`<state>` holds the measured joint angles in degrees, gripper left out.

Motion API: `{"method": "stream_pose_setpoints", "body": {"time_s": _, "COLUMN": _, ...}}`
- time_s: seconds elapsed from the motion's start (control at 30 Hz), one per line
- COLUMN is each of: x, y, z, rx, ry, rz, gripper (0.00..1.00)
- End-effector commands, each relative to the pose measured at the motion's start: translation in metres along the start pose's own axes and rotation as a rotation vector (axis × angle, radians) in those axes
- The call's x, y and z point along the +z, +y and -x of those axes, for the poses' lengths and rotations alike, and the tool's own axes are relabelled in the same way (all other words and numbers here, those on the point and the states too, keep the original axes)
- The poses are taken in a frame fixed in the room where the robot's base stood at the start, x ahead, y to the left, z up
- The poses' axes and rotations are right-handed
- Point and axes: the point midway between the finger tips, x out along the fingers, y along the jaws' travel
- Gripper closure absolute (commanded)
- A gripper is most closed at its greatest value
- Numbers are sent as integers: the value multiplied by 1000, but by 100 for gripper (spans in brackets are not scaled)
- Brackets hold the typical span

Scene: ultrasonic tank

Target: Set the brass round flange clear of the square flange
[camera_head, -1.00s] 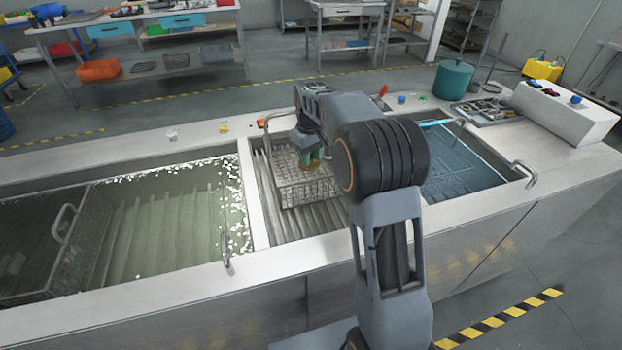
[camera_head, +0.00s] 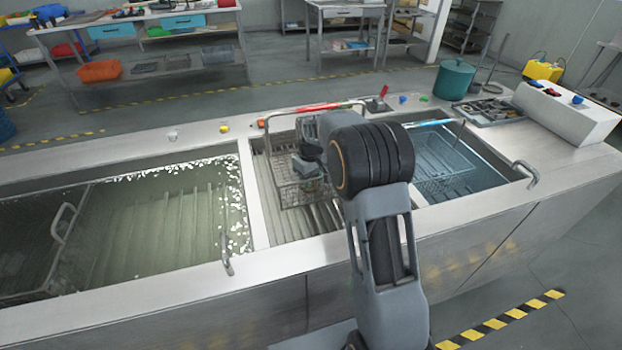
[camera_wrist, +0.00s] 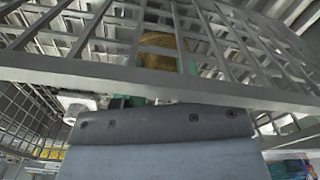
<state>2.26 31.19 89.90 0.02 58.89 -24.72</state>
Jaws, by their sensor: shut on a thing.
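The wire basket (camera_head: 283,197) sits in the middle tank bay. My gripper (camera_head: 308,170) is at the basket, with its fingertips mostly hidden in the head view. In the wrist view a brass round piece (camera_wrist: 159,46), which looks like the brass round flange, shows through the basket bars between the green finger pads. My gripper is shut on it. A light grey piece (camera_wrist: 80,100) shows left of the gripper in the wrist view. I cannot tell if it is the square flange, which I cannot make out in the head view.
The basket's rim bar (camera_wrist: 150,78) crosses close in front of the wrist camera. A liquid-filled tank (camera_head: 160,225) lies left and a blue tank (camera_head: 445,165) right. A teal pot (camera_head: 453,80) and a parts tray (camera_head: 490,110) stand at the back right.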

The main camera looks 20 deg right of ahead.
Motion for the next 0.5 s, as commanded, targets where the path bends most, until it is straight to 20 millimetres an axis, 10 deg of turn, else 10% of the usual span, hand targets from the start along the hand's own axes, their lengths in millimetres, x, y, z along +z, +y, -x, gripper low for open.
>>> {"method": "stream_pose_setpoints", "body": {"time_s": 0.23, "x": 0, "y": 0, "z": -3, "rx": 0, "ry": 1, "rz": 0, "gripper": 100}}
{"method": "stream_pose_setpoints", "body": {"time_s": 0.27, "x": 0, "y": 0, "z": -3, "rx": 0, "ry": 0, "rz": 0, "gripper": 63}}
{"method": "stream_pose_setpoints", "body": {"time_s": 0.5, "x": 0, "y": 0, "z": -2, "rx": 0, "ry": -1, "rz": 0, "gripper": 40}}
